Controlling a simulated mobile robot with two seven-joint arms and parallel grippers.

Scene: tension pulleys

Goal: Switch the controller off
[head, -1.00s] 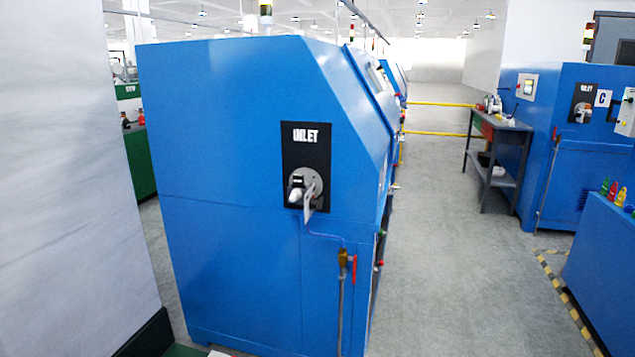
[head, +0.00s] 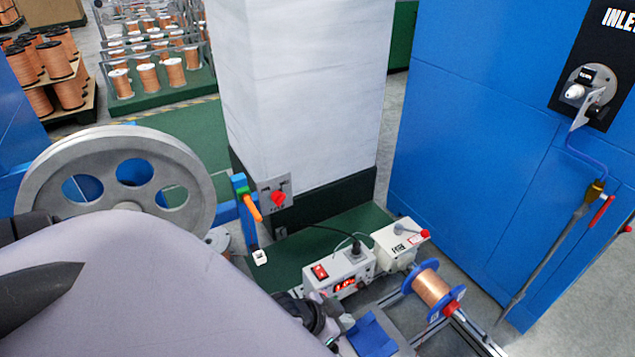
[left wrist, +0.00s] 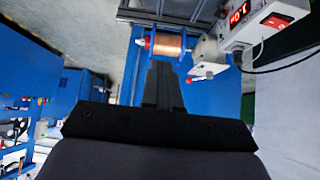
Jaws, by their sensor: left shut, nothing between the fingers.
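The controller (head: 340,272) is a small white box with a red rocker switch (head: 320,271) and lit red digits on its front. It stands on a green surface at lower centre in the head view. In the left wrist view the controller (left wrist: 262,22) is at the top right, with its red switch (left wrist: 278,20) facing the camera. My left gripper (left wrist: 163,75) is shut and empty, pointing toward a copper spool, to the left of the controller and apart from it in that view. In the head view my left arm hides most of the gripper. My right gripper is out of view.
A copper spool (head: 432,286) with blue flanges and a white box with a red knob (head: 401,242) stand right of the controller. A black cable rises from the controller. A white pillar (head: 300,100) and blue cabinet (head: 470,150) stand behind; a grey wheel (head: 110,150) is left.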

